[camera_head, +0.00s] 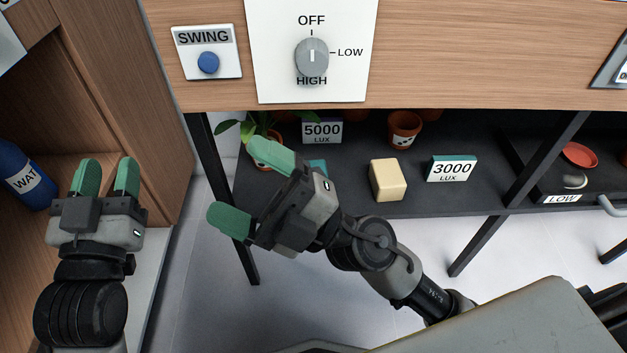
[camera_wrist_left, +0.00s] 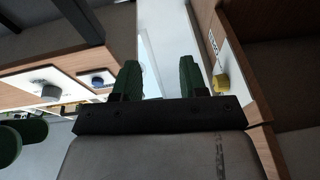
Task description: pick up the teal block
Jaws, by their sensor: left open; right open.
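A small teal block (camera_head: 317,165) sits on the dark shelf in the head view. Only its upper right part shows; my right gripper hides the rest. My right gripper (camera_head: 250,188) is open and empty, its green fingers spread in front of the shelf's left end, left of the block in the picture. I cannot tell its distance from the block. My left gripper (camera_head: 107,176) is open and empty at the far left, by the wooden cabinet. Its two fingers also show in the left wrist view (camera_wrist_left: 158,78), with nothing between them.
A cream block (camera_head: 388,180), a 3000 LUX sign (camera_head: 451,169), a 5000 LUX sign (camera_head: 322,131) and terracotta pots (camera_head: 404,130) share the shelf. A wooden panel with a knob (camera_head: 312,60) overhangs it. A dark leg (camera_head: 222,190) stands behind my right gripper. A blue bottle (camera_head: 26,175) is far left.

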